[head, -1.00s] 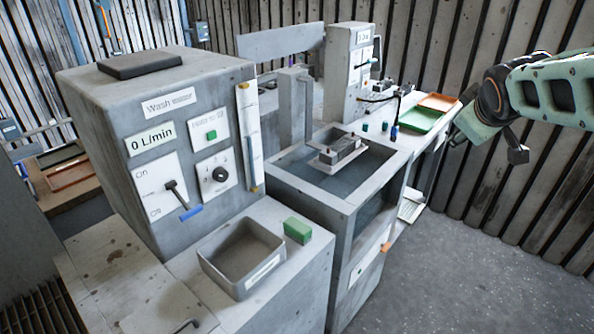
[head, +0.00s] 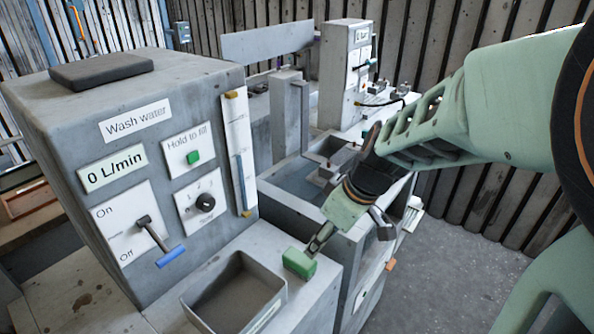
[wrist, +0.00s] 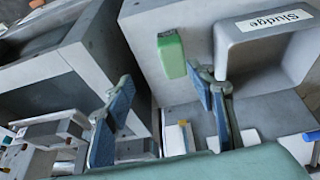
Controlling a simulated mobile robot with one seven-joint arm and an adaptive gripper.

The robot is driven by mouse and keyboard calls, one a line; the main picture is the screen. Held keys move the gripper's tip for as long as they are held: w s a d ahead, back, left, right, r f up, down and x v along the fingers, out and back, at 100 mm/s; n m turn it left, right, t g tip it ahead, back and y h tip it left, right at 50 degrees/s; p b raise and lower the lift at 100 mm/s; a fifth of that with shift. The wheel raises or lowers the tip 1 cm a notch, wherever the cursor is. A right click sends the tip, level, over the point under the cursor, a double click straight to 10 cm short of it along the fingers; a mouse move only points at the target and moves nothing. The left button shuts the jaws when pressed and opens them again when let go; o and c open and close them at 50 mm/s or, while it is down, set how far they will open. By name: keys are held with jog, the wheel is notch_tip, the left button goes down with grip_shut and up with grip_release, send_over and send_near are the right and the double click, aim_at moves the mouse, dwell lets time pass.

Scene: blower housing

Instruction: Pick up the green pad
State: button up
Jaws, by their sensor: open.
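The green pad (head: 299,264) is a small green block on the grey ledge, just right of the open grey bin. It also shows in the wrist view (wrist: 171,55), standing beside the bin. My gripper (head: 312,247) is over the pad in the head view, its fingers partly hidden. In the wrist view my gripper (wrist: 160,97) is open with nothing between its blue-padded fingers. The pad lies beyond the fingertips, closer to the right finger, and is not between them.
The bin (wrist: 228,42), labelled Sludge, stands beside the pad. The wash water box (head: 150,170) with lever and switches rises behind at left. A sunken basin (head: 290,183) lies beyond the ledge, under my arm. Free floor is at right.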

aim_at(301, 258)
jog(key=a+f, duration=0.2)
jog(key=f, duration=0.1)
jog(key=a+f, duration=0.1)
jog(key=shift+w+f, duration=0.25)
jog(key=shift+f, duration=0.1)
jog(key=shift+a+x, duration=0.15)
jog(key=shift+x, duration=1.35)
jog(key=shift+a+x, duration=0.15)
jog(key=shift+x, duration=1.3)
jog(key=shift+s, duration=0.1)
jog(key=shift+c, duration=0.7)
jog(key=shift+r, duration=0.1)
jog(key=c, duration=1.1)
jog(key=shift+c, duration=0.2)
